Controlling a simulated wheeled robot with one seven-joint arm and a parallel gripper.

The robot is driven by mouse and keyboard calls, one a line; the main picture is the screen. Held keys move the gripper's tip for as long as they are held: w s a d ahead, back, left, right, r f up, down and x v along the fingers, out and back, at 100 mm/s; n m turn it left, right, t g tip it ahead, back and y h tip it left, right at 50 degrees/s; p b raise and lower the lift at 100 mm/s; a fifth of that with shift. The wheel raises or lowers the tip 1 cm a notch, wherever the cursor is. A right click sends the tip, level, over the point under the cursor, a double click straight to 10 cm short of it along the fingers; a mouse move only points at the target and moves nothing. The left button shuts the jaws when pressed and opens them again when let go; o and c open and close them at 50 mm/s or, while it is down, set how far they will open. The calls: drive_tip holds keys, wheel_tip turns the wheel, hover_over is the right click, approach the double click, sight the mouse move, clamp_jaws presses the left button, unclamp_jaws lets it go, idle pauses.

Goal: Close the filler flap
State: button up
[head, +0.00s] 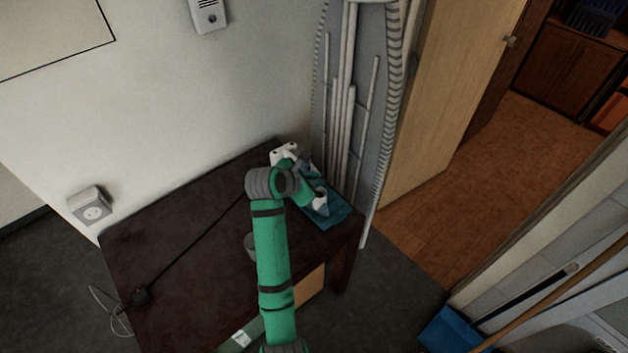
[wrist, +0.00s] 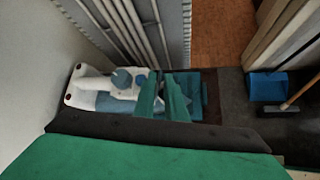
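A white and blue appliance, which looks like a steam iron (wrist: 88,88), lies near the far corner of the dark table. In the head view its white end (head: 284,152) shows beyond my wrist. A blue base (head: 338,212) shows at its right end. My gripper (wrist: 164,88) is over the appliance's right part, its two green fingers side by side. Their gap is too unclear to tell open from shut, and I see nothing held. The fingers hide part of the appliance. I cannot make out the filler flap or whether the fingers touch it.
The dark table (head: 185,245) stands against a pale wall with a socket (head: 92,206). A black cord (head: 190,248) crosses it. A grey cup-like object (head: 250,246) sits beside my arm. A blue dustpan (head: 448,330) is on the floor.

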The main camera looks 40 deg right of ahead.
clamp_jaws()
drive_tip(key=shift+a, duration=0.1)
